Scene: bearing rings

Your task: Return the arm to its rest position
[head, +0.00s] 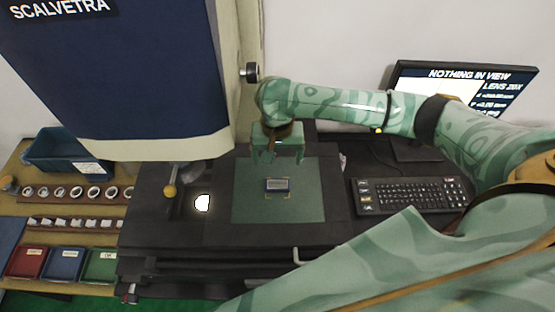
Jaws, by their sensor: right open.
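My right arm comes in from the right, and its gripper (277,158) points down above the green mat (300,206) on the dark machine bed. The gripper is open, with a gap between its two fingers and nothing visible in it. A small grey block (277,184) lies on the mat just in front of the gripper, apart from it in the picture. My left gripper is not in view.
A large blue and white machine head (120,70) hangs at the left, close to my right gripper. A keyboard (410,195) and a monitor (465,85) stand at the right. Rings in a wooden rack (60,192) and coloured bins (62,263) are at the left.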

